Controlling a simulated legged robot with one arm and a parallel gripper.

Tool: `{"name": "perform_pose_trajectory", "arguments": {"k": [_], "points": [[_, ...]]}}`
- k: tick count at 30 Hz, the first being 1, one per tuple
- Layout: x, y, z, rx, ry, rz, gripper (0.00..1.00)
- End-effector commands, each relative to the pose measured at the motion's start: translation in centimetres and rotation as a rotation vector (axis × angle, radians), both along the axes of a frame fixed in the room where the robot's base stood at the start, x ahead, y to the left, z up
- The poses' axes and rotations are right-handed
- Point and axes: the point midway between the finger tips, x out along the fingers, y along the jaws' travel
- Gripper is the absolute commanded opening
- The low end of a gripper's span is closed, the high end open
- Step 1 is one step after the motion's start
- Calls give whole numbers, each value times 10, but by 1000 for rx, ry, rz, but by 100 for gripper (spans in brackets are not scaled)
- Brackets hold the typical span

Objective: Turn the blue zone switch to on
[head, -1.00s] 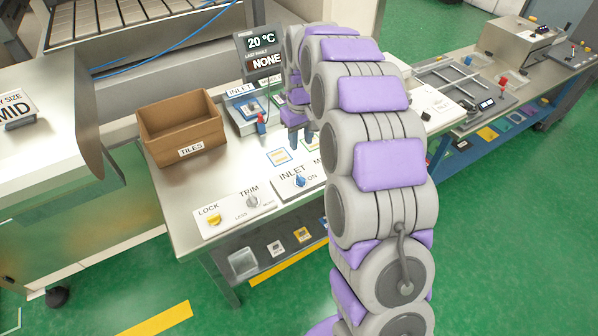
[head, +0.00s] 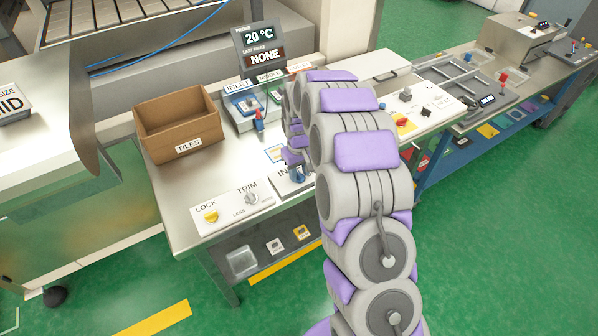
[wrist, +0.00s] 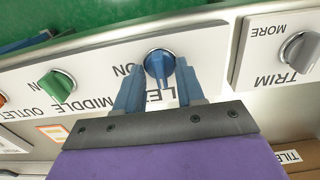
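The blue switch (wrist: 158,62) is a round knob with a raised grip bar on a white panel marked INLET and ON. The wrist view shows this panel upside down, with ON left of the knob and the INLET word partly hidden. My gripper (wrist: 157,76) is open, with one blue finger on each side of the knob and a visible gap to it. I cannot tell how deep the fingertips reach. In the head view my gripper (head: 297,170) is over the INLET panel (head: 283,187), and my arm hides much of it.
A green MIDDLE knob (wrist: 56,86) and a grey TRIM knob (wrist: 299,52) flank the blue one. The yellow LOCK knob (head: 211,215) is further left. A brown TILES box (head: 180,125) and a display (head: 261,50) reading 20 °C and NONE stand behind.

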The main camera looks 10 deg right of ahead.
Motion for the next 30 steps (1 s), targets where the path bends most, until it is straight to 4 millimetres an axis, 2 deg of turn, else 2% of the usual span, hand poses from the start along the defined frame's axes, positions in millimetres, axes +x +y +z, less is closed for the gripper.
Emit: {"name": "perform_pose_trajectory", "arguments": {"k": [8, 21, 30], "points": [[0, 0, -2, 0, 1, 0, 38], [-1, 0, -2, 0, 2, 0, 0], [-1, 0, -2, 0, 2, -4, 0]]}}
